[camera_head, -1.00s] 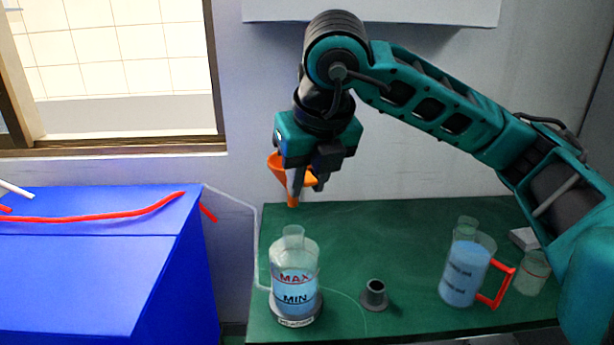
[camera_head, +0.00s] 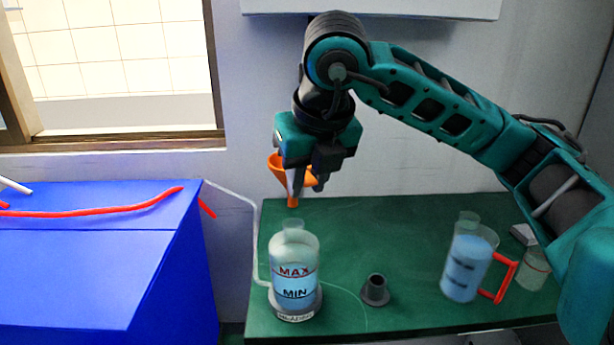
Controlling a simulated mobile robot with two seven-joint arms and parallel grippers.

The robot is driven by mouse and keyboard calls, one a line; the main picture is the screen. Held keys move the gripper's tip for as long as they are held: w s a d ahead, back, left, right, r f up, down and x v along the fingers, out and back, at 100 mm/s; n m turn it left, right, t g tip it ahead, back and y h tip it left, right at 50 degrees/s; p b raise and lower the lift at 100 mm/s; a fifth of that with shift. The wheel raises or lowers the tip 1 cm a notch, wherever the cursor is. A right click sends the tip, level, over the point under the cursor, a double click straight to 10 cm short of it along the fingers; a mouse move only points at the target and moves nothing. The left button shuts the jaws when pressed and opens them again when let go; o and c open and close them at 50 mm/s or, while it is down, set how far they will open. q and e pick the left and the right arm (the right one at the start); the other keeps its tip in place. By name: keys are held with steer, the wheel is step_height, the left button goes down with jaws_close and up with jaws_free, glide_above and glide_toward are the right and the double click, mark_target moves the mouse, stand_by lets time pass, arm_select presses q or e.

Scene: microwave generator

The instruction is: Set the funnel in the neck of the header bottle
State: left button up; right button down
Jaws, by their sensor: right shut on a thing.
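The orange funnel (camera_head: 279,172) is held by my right gripper (camera_head: 303,180), which is shut on it. The funnel's spout points down, right above the header bottle and apart from it. The header bottle (camera_head: 294,262) is clear, with MAX and MIN marks and bluish liquid, and stands upright on a grey base on the green table. Its open neck (camera_head: 293,228) is a little below the spout tip. The gripper fingers hide part of the funnel. My left gripper is not in view.
A small grey holder (camera_head: 376,290) stands right of the bottle on the green table (camera_head: 400,235). A jug of blue liquid with a red handle (camera_head: 466,265) and a clear beaker (camera_head: 533,268) stand further right. A blue box (camera_head: 90,265) with a red tube is at left.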

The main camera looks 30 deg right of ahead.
arm_select(q)
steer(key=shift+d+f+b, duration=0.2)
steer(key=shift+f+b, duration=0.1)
steer(key=shift+b, duration=0.1)
arm_select(e)
steer(key=shift+f, duration=0.5)
arm_select(q)
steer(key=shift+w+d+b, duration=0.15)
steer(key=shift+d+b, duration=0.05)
steer(key=shift+b, duration=0.1)
arm_select(e)
steer(key=shift+f, duration=0.3)
arm_select(q)
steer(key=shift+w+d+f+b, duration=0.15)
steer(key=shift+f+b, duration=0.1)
steer(key=shift+b, duration=0.25)
arm_select(e)
steer(key=shift+f, duration=0.55)
arm_select(q)
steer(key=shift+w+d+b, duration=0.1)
steer(key=shift+b, duration=0.3)
arm_select(e)
steer(key=shift+f, duration=0.4)
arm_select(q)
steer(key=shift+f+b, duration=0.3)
arm_select(e)
steer(key=shift+f, duration=0.3)
